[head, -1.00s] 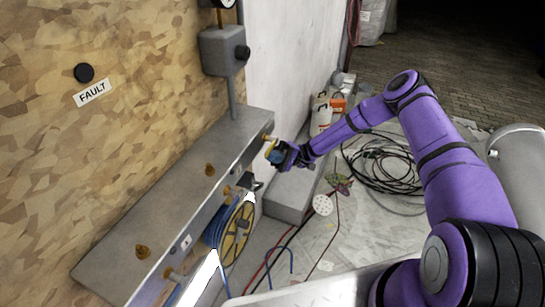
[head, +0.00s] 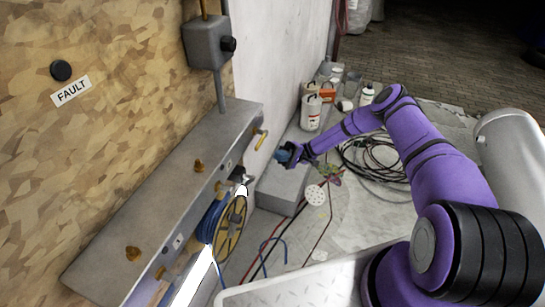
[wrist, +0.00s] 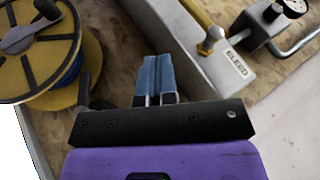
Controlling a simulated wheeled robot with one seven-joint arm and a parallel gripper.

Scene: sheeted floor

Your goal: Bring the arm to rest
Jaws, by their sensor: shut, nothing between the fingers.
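My purple arm reaches out from the lower right in the head view. My gripper (head: 284,155) is at its far end, in the air just right of the grey metal manifold (head: 170,195). In the wrist view my gripper (wrist: 156,78) has its two blue fingers together, with nothing between them. They point toward the manifold's side, left of the yellow lever (wrist: 207,30) and the BLEED label (wrist: 238,63). The fingers look apart from the lever. The lever also shows in the head view (head: 261,138).
A yellow reel (head: 230,230) with blue hose hangs below the manifold. A grey box (head: 206,42) on a post stands above it. A FAULT label (head: 71,91) is on the board.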

